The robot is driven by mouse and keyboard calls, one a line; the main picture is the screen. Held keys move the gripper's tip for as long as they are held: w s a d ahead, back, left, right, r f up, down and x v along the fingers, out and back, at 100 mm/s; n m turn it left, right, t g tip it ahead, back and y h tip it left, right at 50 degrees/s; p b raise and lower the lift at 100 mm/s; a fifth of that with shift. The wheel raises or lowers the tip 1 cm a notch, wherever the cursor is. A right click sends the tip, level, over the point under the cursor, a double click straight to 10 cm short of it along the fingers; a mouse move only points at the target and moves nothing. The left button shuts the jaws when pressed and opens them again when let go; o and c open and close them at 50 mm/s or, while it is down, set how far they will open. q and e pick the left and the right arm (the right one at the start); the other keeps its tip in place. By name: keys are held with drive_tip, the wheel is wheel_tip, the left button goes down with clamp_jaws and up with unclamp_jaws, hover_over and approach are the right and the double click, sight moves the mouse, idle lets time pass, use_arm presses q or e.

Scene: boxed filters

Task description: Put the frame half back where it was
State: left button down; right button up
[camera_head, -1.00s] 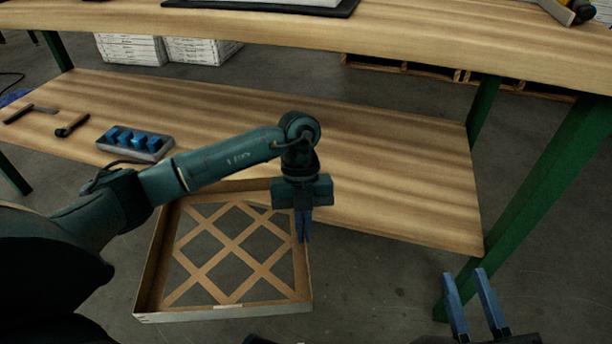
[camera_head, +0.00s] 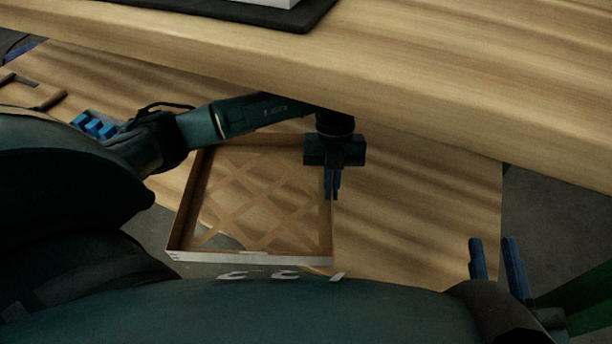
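The frame half (camera_head: 275,257) is a shallow tan open box with a diagonal lattice, in the middle of the head view. My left gripper (camera_head: 332,186) is shut on its right side wall. The frame half now overlaps the lower shelf (camera_head: 420,215) in the picture, and I cannot tell whether it touches it. The upper tabletop's edge hides part of my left wrist. My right gripper (camera_head: 497,268) is at the lower right, its two blue fingers apart, with nothing between them.
The upper tabletop (camera_head: 450,100) hangs over the lower shelf and carries a dark mat (camera_head: 235,10) with a white object (camera_head: 282,3). A tray of blue pieces (camera_head: 95,125) and a clamp-like tool (camera_head: 35,93) lie on the shelf's left. The shelf right of the frame half is clear.

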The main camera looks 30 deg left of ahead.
use_arm(q)
wheel_tip(320, 180, down, 4)
drive_tip(key=shift+s+b, duration=0.1)
drive_tip(key=shift+b, duration=0.55)
wheel_tip(320, 180, down, 4)
drive_tip(key=shift+r+b, duration=0.1)
drive_tip(key=shift+b, duration=0.85)
drive_tip(key=shift+f, duration=0.3)
use_arm(e)
drive_tip(key=shift+w+a+r+t+y, duration=0.2)
drive_tip(key=shift+r+t+y, duration=0.2)
drive_tip(key=shift+r+y, duration=0.2)
use_arm(q)
drive_tip(key=c, duration=2.1)
unclamp_jaws()
drive_tip(key=shift+c, duration=0.2)
drive_tip(key=o, duration=0.5)
drive_tip(key=shift+c, duration=0.2)
